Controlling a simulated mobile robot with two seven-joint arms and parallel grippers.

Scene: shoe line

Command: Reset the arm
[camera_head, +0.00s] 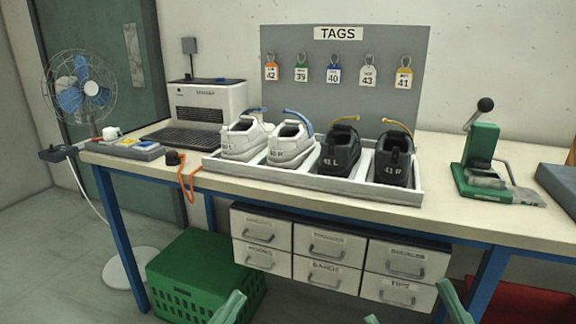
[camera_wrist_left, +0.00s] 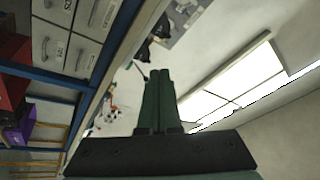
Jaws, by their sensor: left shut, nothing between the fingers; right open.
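My left gripper (camera_head: 230,306) shows at the bottom edge of the head view as a green finger, low in front of the bench and in front of the green crate. In the left wrist view my left gripper (camera_wrist_left: 159,76) has its two dark green fingers together, with nothing between them. My right gripper (camera_head: 412,304) shows at the bottom right of the head view. Its green fingers are wide apart and empty, in front of the drawers. Most of both arms is out of view.
The bench (camera_head: 300,207) holds a white tray (camera_head: 405,195) with two white and two black shoes. A tag board (camera_head: 300,60) stands behind, and a green lever press (camera_head: 480,150) at right. Drawers (camera_head: 325,245) hang under the bench; a green crate (camera_head: 185,295) stands on the floor.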

